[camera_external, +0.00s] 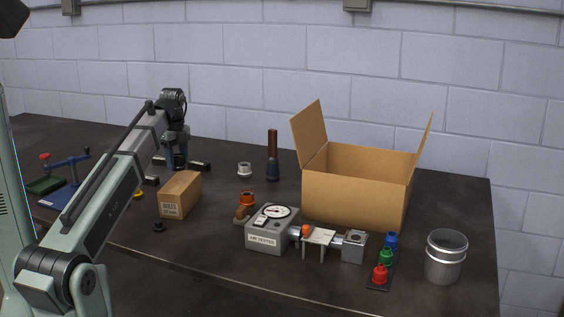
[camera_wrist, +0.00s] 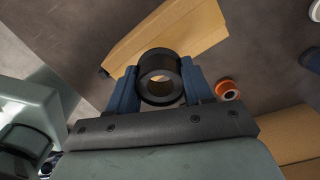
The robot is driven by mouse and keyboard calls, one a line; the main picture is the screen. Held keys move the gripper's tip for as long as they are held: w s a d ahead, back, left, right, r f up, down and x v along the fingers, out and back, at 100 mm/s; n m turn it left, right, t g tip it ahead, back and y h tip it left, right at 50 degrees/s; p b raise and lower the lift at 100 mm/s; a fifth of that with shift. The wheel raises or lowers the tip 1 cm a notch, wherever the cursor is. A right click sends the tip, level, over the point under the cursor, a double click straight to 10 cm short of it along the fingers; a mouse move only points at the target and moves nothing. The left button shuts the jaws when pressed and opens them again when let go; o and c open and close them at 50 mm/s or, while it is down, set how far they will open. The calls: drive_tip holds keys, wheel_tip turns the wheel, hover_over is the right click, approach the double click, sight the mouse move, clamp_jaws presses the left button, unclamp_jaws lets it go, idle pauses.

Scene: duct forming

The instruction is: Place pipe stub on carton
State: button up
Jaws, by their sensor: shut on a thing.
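The pipe stub (camera_wrist: 160,77) is a short, thick black ring with an open bore. In the wrist view it sits between the two blue fingers of my gripper (camera_wrist: 160,88), which is shut on it. A small closed tan carton (camera_external: 180,195) with a printed label stands on the table. It also shows at the top of the wrist view (camera_wrist: 185,28), partly behind the stub. In the external view my gripper (camera_external: 178,158) points down behind the small carton. The stub shows only as a dark patch there. I cannot tell its exact height above the table.
A large open cardboard box (camera_external: 353,194) stands at the right with flaps up. An air tester (camera_external: 268,236), an orange-topped fitting (camera_external: 246,199), a dark bottle-like tool (camera_external: 272,160) and a metal can (camera_external: 446,256) stand around it. A blue clamp stand (camera_external: 67,180) is at the left.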

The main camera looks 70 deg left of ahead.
sight(179, 182)
drive_tip(key=shift+f, duration=2.25)
drive_tip(key=shift+f, duration=0.15)
drive_tip(key=o, duration=1.1)
drive_tip(key=shift+c, duration=0.2)
wheel_tip(179, 182, up, 12)
drive_tip(key=shift+r, duration=0.2)
